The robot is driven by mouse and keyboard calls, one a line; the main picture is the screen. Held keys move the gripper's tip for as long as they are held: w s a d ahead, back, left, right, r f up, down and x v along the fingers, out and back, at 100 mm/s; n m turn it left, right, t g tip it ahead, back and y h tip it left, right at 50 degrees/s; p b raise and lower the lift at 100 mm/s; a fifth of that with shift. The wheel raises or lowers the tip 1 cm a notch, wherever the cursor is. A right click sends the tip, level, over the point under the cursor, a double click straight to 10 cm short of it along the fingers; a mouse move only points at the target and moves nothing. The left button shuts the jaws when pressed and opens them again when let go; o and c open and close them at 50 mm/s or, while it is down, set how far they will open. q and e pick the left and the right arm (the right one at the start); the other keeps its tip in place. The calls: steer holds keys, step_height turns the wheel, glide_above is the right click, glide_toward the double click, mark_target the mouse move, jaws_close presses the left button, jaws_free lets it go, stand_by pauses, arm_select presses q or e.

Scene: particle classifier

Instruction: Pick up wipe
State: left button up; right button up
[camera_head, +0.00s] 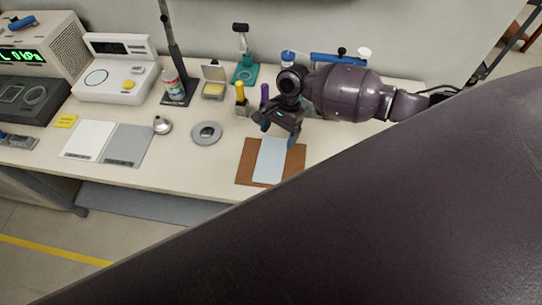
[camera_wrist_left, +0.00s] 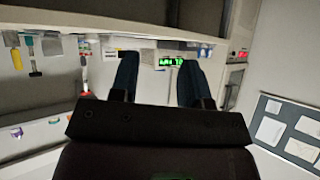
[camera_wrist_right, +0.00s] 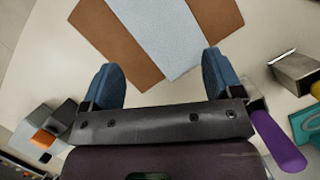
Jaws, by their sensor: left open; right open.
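The wipe (camera_head: 270,161) is a pale blue-grey flat cloth lying on a brown mat (camera_head: 246,163) at the front of the table in the head view. In the right wrist view the wipe (camera_wrist_right: 155,30) runs between and beyond the fingertips, on the brown mat (camera_wrist_right: 100,30). My right gripper (camera_head: 278,131) is open and empty, above the far end of the wipe; its blue fingers (camera_wrist_right: 160,62) point towards it. My left gripper (camera_wrist_left: 157,62) is open and empty, pointing at a far wall and shelf, away from the wipe.
A grey ring-shaped dish (camera_head: 207,133), a small metal funnel-like piece (camera_head: 162,125) and white and grey pads (camera_head: 126,146) lie left of the mat. A yellow-topped bottle (camera_head: 241,96) and a purple object (camera_wrist_right: 278,140) stand close to my right gripper. A dark link of mine covers the lower right.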

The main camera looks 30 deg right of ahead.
mark_target(271, 160)
steer(key=shift+a+f+b, duration=0.15)
steer(key=shift+f+b, duration=0.35)
steer(key=shift+b+x, duration=1.05)
steer(key=shift+b, duration=0.2)
steer(key=shift+b+x, duration=1.1)
steer(key=shift+x, duration=1.1)
arm_select(q)
steer(key=f, duration=0.2)
steer(key=w+f, duration=0.1)
steer(key=f, duration=0.1)
steer(key=shift+w+d+f, duration=0.1)
steer(key=shift+w+d, duration=0.05)
steer(key=shift+w, duration=0.05)
arm_select(e)
steer(key=shift+s, duration=0.1)
steer(key=shift+c, duration=0.2)
steer(key=c, duration=0.5)
jaws_close()
